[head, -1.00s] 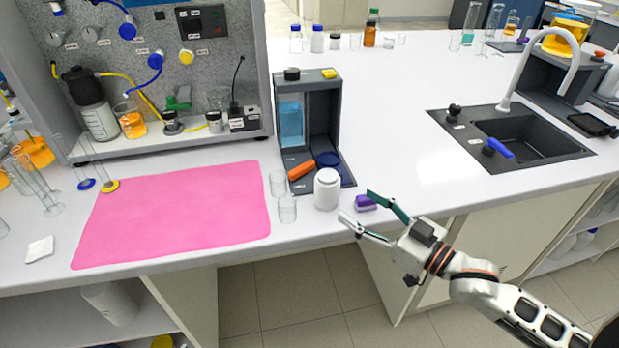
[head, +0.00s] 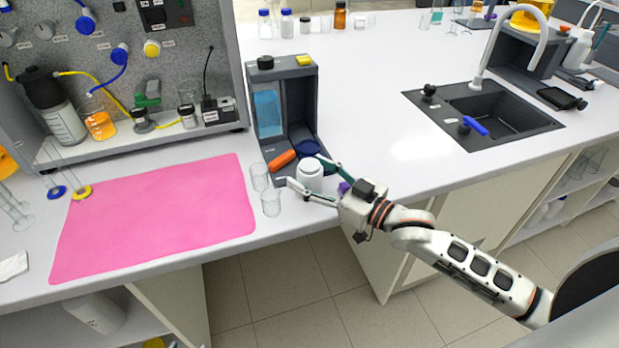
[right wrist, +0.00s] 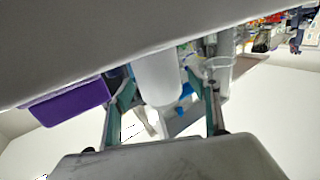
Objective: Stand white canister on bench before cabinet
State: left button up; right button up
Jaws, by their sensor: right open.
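The white canister (head: 309,177) stands upright near the front edge of the bench (head: 370,120), in front of a small dark grey stand. My right gripper (head: 304,171) is open, with one finger on each side of the canister. In the right wrist view the canister (right wrist: 157,78) shows between the two open fingers (right wrist: 168,92); I cannot tell whether either touches it. The large grey cabinet (head: 190,70) with a speckled panel stands at the left, behind a pink mat (head: 155,215). My left gripper is not in view.
Two clear beakers (head: 271,202) stand left of the canister. An orange item (head: 282,160) lies at the foot of the dark stand (head: 305,110). A purple block (right wrist: 68,102) is beside my right gripper. The sink (head: 485,115) is at the right. The mat is bare.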

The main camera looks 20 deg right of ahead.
jog(key=shift+w+a, duration=0.25)
jog(key=shift+w, duration=0.05)
jog(key=shift+c, duration=0.4)
jog(key=c, duration=1.4)
jog(key=shift+r, duration=0.1)
jog(key=shift+c, duration=0.2)
